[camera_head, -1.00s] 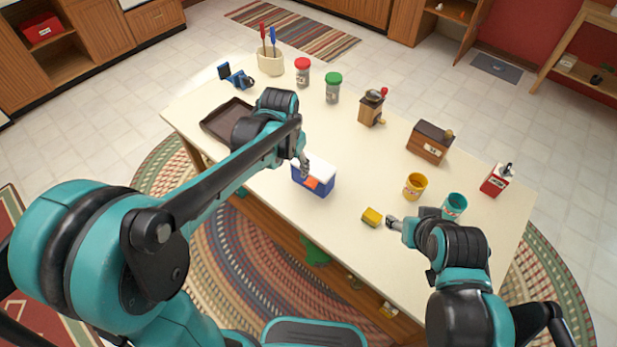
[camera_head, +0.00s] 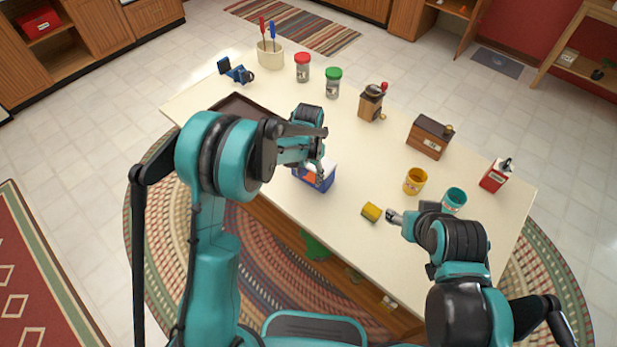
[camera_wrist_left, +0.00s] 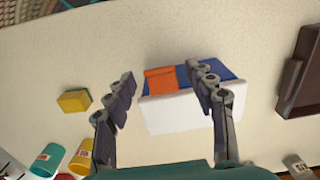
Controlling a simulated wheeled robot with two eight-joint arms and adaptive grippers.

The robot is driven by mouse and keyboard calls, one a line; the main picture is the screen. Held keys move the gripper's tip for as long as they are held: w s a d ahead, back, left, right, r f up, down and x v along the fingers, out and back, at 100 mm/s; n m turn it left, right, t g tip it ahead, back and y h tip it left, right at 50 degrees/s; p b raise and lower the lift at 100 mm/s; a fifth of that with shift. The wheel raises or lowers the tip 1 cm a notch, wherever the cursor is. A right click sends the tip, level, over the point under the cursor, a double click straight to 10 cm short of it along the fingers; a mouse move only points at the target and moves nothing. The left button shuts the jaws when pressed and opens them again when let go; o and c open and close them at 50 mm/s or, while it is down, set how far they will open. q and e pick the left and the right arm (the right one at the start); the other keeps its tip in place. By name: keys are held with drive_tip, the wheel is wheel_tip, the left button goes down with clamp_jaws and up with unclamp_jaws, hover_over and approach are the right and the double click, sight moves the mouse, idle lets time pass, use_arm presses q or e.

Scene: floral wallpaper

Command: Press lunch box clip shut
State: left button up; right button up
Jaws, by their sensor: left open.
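The lunch box (camera_head: 318,177) stands near the table's front edge, blue below with a white top. In the left wrist view the lunch box (camera_wrist_left: 180,112) shows its white top, blue body and an orange clip (camera_wrist_left: 160,80) on its front side. My left gripper (camera_head: 316,165) is above the lunch box and partly hides it. In the left wrist view my left gripper (camera_wrist_left: 165,88) is open, its fingers either side of the clip, one of them overlapping the box. Whether it touches is unclear. My right gripper (camera_head: 393,216) is beside the yellow block; its opening is too small to tell.
A yellow block (camera_head: 371,212), a yellow mug (camera_head: 415,181) and a teal mug (camera_head: 454,200) are to the right. A dark tray (camera_wrist_left: 298,75) lies beside the box. Jars, a grinder (camera_head: 371,102) and a wooden box (camera_head: 429,137) stand farther back on the table.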

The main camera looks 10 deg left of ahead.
use_arm(q)
drive_tip(key=shift+f, duration=0.5)
drive_tip(key=c, duration=1.2)
drive_tip(key=shift+o, duration=0.2)
